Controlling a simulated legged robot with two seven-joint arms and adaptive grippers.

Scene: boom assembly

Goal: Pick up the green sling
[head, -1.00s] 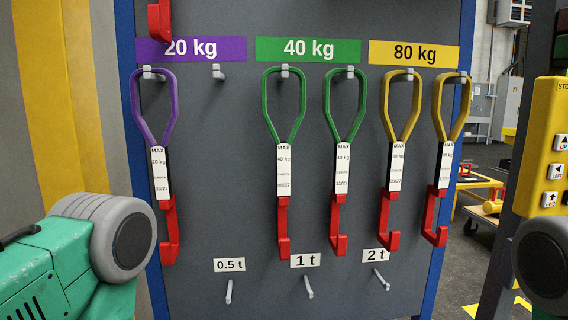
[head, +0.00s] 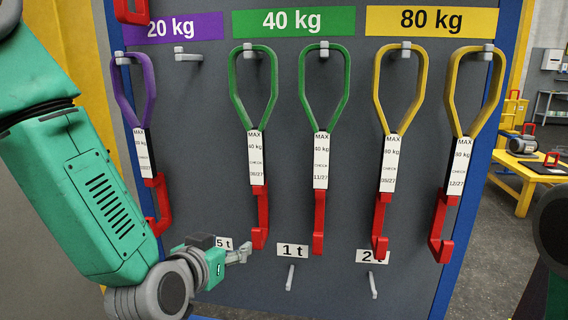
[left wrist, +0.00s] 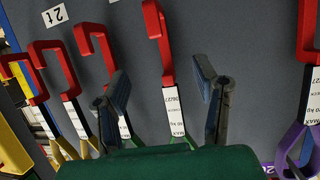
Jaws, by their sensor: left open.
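Two green slings hang from pegs under the 40 kg sign in the head view: a left one (head: 253,90) and a right one (head: 324,90). Each has a white label and a red hook at its lower end. My left gripper (head: 240,254) is low in front of the board, by the left green sling's red hook (head: 260,220). In the left wrist view, the open fingers (left wrist: 160,75) stand either side of that sling's label (left wrist: 174,110), with nothing gripped. My right gripper is out of view.
A purple sling (head: 148,95) hangs to the left, beside an empty peg (head: 188,55). Two yellow slings (head: 401,85) (head: 474,90) hang to the right. Lower pegs (head: 290,278) (head: 372,285) stick out bare. A yellow table (head: 520,185) stands behind, at right.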

